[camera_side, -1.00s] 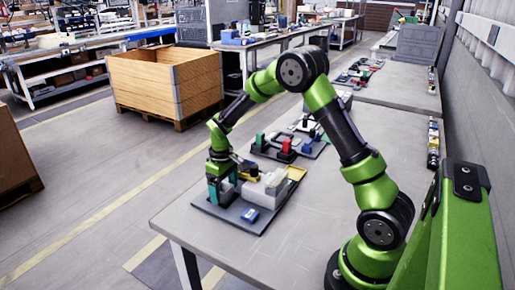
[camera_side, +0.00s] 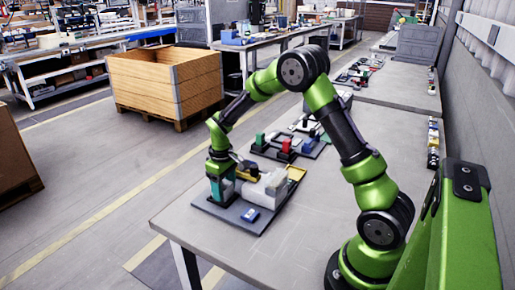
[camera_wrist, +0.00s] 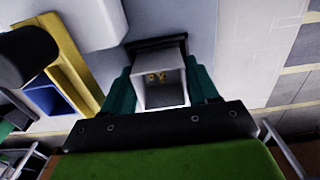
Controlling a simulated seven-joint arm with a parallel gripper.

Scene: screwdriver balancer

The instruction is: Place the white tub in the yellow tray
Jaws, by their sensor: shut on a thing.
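My gripper (camera_wrist: 160,88) has teal fingers, which are closed on both sides of the white tub (camera_wrist: 160,92). The tub's open mouth faces the wrist camera, and small gold-coloured pieces show inside it. In the side view my gripper (camera_side: 222,190) is low at the left part of the dark mat, and the tub is hard to make out there. I cannot tell whether the tub touches the mat. The yellow tray (camera_wrist: 82,75) is left of the tub in the wrist view, apart from it, and partly hidden by a dark round part.
A large white block (camera_side: 268,188) stands right of my gripper on the dark mat (camera_side: 235,222). A second mat with red and green parts (camera_side: 287,147) is behind. The table (camera_side: 330,215) is clear at the front right.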

